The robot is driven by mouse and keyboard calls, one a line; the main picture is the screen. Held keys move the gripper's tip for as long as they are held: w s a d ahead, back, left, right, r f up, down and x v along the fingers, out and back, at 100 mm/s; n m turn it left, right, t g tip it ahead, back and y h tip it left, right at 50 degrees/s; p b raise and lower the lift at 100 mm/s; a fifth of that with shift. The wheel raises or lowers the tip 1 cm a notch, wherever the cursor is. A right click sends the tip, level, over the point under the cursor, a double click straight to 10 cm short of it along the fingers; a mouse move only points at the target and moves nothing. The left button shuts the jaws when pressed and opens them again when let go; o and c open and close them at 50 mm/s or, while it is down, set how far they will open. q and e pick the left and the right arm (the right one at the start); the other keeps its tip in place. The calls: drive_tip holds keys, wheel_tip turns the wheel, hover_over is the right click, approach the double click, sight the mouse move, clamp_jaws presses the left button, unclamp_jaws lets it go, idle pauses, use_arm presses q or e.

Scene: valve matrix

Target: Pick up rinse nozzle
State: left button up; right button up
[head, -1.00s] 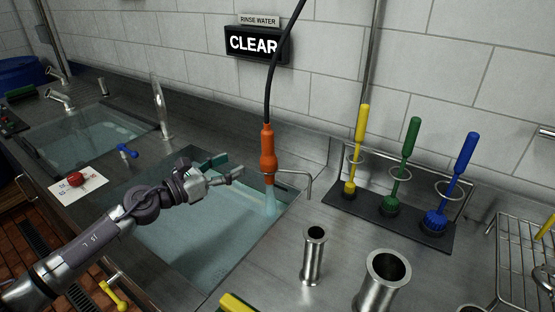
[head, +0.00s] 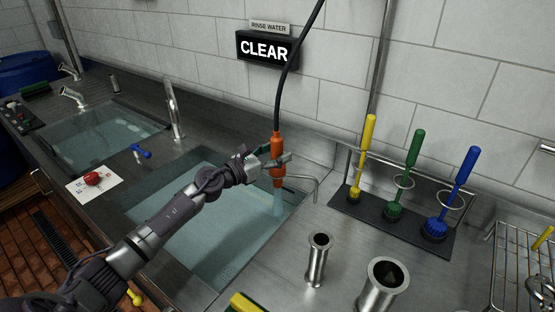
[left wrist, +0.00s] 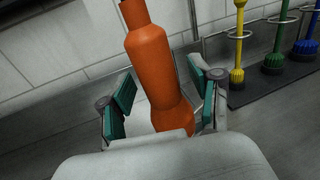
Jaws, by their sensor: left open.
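The orange rinse nozzle (head: 277,148) hangs upright from a black hose over the right sink, at a bent metal holder (head: 305,181). Water runs from its lower end into the sink. My left gripper (head: 275,163) is at the nozzle's lower body, with its fingers open on either side of it. In the left wrist view the nozzle (left wrist: 155,75) stands between the teal finger pads of my left gripper (left wrist: 160,103). Gaps show beside the pads, so they are not closed on it. The nozzle's lower end is hidden there by the gripper body. My right gripper is not in view.
A rack of yellow (head: 363,155), green (head: 405,170) and blue (head: 455,190) brushes stands to the right. Steel tubes (head: 318,258) stand on the counter in front. The right sink (head: 215,225) holds water. A CLEAR sign (head: 264,48) is on the wall.

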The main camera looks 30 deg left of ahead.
use_arm(q)
drive_tip(key=shift+w+d, duration=0.15)
drive_tip(key=shift+w, duration=0.1)
drive_tip(key=shift+s, duration=0.1)
drive_tip(key=shift+c, duration=0.9)
clamp_jaws()
drive_tip(key=shift+r, duration=0.1)
